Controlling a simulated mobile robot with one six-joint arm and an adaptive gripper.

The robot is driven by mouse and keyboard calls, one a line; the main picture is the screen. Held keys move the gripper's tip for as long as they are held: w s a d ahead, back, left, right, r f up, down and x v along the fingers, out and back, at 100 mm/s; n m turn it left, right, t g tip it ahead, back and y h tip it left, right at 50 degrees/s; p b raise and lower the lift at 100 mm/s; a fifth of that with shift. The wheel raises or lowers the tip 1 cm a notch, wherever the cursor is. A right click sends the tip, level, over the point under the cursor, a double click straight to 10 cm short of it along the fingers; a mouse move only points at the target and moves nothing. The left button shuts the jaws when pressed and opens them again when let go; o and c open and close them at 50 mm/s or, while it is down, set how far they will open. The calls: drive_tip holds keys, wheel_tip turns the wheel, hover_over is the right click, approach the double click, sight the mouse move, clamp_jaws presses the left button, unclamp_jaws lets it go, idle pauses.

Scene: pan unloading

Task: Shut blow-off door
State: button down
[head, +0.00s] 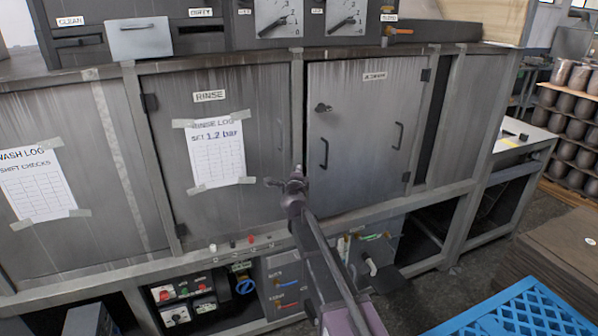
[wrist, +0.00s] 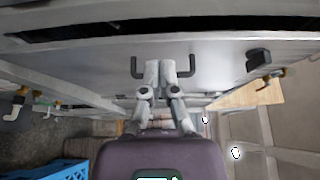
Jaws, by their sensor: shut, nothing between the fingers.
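The blow-off door (head: 362,150) appears to be the grey door right of the rinse door in the head view; its small label is hard to read. Its hinges are on the right, and a dark gap along its left edge suggests it stands slightly ajar. It has a black latch (head: 322,107) and a black handle (head: 324,153) near the left edge. My gripper (head: 287,181) is shut and empty, low before the left edge. In the wrist view the closed fingertips (wrist: 168,68) overlap the handle (wrist: 134,68); contact is unclear. The latch (wrist: 259,60) shows to their right.
The rinse door (head: 235,165) with a taped log sheet is left of it, apparently closed. Valves and switches (head: 185,298) sit below. A blue crate (head: 520,312) and stacked brown boards (head: 562,240) stand at lower right.

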drive_tip(key=s+d+f+n+g+y, duration=0.1)
drive_tip(key=s+f+n+g+y, duration=0.35)
drive_tip(key=s+n, duration=0.4)
drive_tip(key=s+f+n+g+y, duration=0.4)
drive_tip(key=s+f+n, duration=0.2)
drive_tip(key=s+n, duration=0.25)
drive_tip(key=s+d+f+n+g+h, duration=0.1)
drive_tip(key=s+d+f+g+h, duration=0.2)
drive_tip(key=s+d, duration=0.5)
drive_tip(key=s+d+f+n+g+h, duration=0.1)
drive_tip(key=s+d+f+g+h, duration=0.3)
drive_tip(key=s, duration=0.9)
drive_tip(key=d+f+g, duration=0.1)
drive_tip(key=d+g, duration=0.1)
drive_tip(key=d, duration=0.1)
drive_tip(key=shift+s+d, duration=0.35)
drive_tip(key=shift+s, duration=0.05)
drive_tip(key=shift+g, duration=0.25)
